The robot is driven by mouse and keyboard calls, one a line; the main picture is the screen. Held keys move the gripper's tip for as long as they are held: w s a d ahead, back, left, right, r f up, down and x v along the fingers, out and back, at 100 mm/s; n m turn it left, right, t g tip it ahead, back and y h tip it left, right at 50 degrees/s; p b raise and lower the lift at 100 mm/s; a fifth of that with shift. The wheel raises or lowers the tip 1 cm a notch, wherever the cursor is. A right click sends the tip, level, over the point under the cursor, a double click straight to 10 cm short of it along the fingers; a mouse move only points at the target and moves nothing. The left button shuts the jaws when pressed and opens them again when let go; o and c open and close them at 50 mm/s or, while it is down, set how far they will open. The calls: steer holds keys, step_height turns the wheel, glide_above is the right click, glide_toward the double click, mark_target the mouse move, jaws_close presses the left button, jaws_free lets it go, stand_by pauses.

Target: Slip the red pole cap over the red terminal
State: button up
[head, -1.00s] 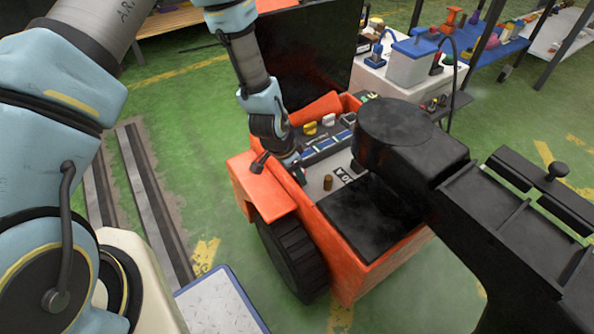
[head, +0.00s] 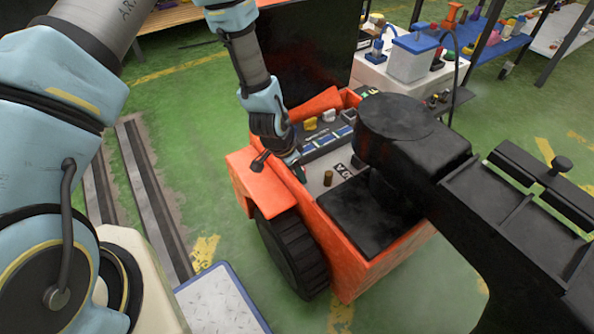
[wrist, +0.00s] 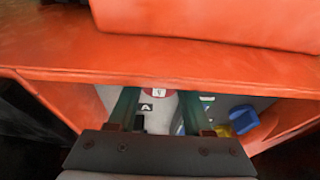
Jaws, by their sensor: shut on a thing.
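My gripper (wrist: 160,112) reaches down inside the orange cart, just past its rim. Its two dark green fingers stand apart, with the red pole cap (wrist: 160,92) between their tips; a white mark shows on it, and the orange rim cuts off part of the view. In the head view my gripper (head: 299,170) is at the left inner side of the cart, and the cap cannot be made out. I cannot pick out the red terminal in either view. A brownish upright post (head: 328,178) stands on the grey surface to the right of my gripper.
The orange cart (head: 350,282) has raised walls around the work area, and its rim (wrist: 150,62) is close to my fingers. A blue knob (wrist: 243,119) and a yellow part lie to the right. A black panel stands behind; a white battery with blue lid (head: 410,62) sits beyond.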

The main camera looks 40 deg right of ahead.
steer(key=shift+f, duration=0.1)
steer(key=o, duration=1.3)
steer(key=shift+c, duration=0.2)
steer(key=p+v, duration=0.1)
steer(key=v, duration=0.9)
steer(key=shift+a+r+p, duration=0.15)
steer(key=shift+r+p, duration=0.15)
steer(key=shift+r, duration=0.1)
